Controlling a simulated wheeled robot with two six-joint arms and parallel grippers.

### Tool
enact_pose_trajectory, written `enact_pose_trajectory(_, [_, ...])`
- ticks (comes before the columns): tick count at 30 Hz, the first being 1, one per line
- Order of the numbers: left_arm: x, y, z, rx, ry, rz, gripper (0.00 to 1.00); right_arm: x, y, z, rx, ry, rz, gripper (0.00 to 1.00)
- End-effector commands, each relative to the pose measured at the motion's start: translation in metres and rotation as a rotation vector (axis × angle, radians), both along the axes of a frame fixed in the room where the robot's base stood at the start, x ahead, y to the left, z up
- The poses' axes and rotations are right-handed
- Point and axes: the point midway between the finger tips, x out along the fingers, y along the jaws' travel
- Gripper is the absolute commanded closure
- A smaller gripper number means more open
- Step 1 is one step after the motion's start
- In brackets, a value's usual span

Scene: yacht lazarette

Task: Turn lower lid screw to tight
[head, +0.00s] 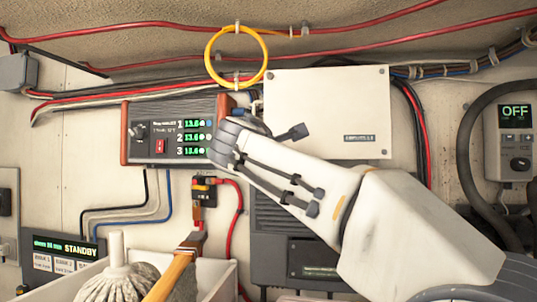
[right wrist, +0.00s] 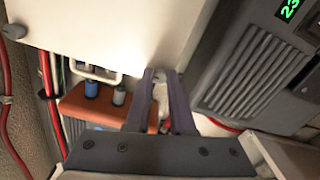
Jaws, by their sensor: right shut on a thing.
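The white lid (head: 330,105) is a flat panel on the wall in the head view, and it fills the top of the right wrist view (right wrist: 95,28). My right gripper (right wrist: 163,78) reaches the lid's lower left corner. Its two dark fingers are shut on a small grey lid screw (right wrist: 159,76) at the lid's edge. In the head view my own gripper and arm hide this screw. Another lid screw (right wrist: 14,31) shows at the left of the right wrist view, clear of the fingers. My left gripper is not in view.
The orange-ended panel (head: 167,132) with green readouts is just left of my gripper. A grey finned unit (head: 272,220) is below the lid. A yellow cable loop (head: 209,55) hangs above. A white bin (head: 217,284) with a mop head (head: 117,279) stands at lower left.

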Motion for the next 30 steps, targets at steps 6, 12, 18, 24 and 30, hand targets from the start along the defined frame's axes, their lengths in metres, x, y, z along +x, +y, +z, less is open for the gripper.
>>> enact_pose_trajectory(6, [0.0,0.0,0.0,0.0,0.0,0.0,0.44,0.0,0.0,0.0,0.002,0.0,-0.001,1.0])
enact_pose_trajectory(12, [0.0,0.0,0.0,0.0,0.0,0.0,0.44,0.0,0.0,0.0,0.001,0.001,-0.001,0.48])
enact_pose_trajectory(18, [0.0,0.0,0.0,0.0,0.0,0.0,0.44,0.0,0.0,0.0,0.001,0.001,0.0,0.48])
enact_pose_trajectory(24, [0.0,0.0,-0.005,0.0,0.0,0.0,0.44,-0.007,0.002,-0.001,0.002,-0.001,0.001,0.48])
enact_pose_trajectory(30, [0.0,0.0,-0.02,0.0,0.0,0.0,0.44,-0.042,0.01,-0.003,0.003,-0.001,0.005,0.48])
